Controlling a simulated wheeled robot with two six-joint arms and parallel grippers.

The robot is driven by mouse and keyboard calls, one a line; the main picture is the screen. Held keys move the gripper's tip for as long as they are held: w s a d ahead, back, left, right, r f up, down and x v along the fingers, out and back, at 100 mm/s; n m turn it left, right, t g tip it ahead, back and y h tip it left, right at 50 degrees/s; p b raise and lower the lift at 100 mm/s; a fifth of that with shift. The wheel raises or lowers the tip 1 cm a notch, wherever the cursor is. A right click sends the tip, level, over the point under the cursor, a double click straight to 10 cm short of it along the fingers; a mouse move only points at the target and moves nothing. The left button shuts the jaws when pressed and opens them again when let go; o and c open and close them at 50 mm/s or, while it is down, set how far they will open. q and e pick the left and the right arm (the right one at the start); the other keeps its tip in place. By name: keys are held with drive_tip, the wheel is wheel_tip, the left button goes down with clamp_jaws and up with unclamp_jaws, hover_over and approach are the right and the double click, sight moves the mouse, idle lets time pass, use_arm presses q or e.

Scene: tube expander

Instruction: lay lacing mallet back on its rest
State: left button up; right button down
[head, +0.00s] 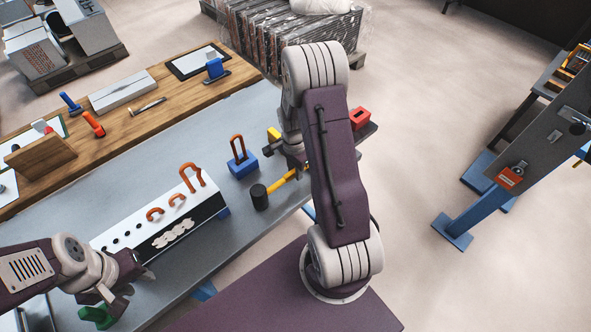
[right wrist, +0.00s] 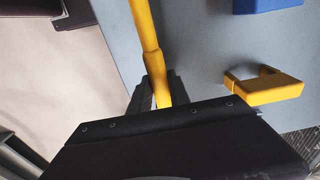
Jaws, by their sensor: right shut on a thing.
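The lacing mallet has a black head (head: 259,197) and a yellow handle (head: 282,182). My right gripper (head: 299,172) is shut on the handle, partly hidden by my right arm. In the right wrist view the handle (right wrist: 146,35) runs up from between the fingers (right wrist: 156,95); the mallet head is out of that view. A yellow bracket with upturned ends, seemingly the rest, stands on the grey bench to the right of the handle in the wrist view (right wrist: 265,90). It shows partly in the head view (head: 273,134). My left gripper (head: 133,288) looks open and empty.
A blue block (head: 242,166) with an orange loop stands left of the mallet. A white box (head: 170,222) with orange loops is further left. A red block (head: 359,118) is near the bench's right end. A green thing (head: 97,316) lies below my left gripper.

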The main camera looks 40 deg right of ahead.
drive_tip(key=shift+f, duration=0.35)
drive_tip(key=c, duration=1.1)
unclamp_jaws()
drive_tip(key=shift+r, duration=0.1)
drive_tip(key=shift+c, duration=0.2)
wheel_tip(320, 180, up, 8)
drive_tip(key=p, duration=0.6)
drive_tip(key=shift+a+r+p, duration=0.1)
drive_tip(key=shift+a+p, duration=0.05)
drive_tip(key=shift+p, duration=0.2)
drive_tip(key=shift+s, duration=0.1)
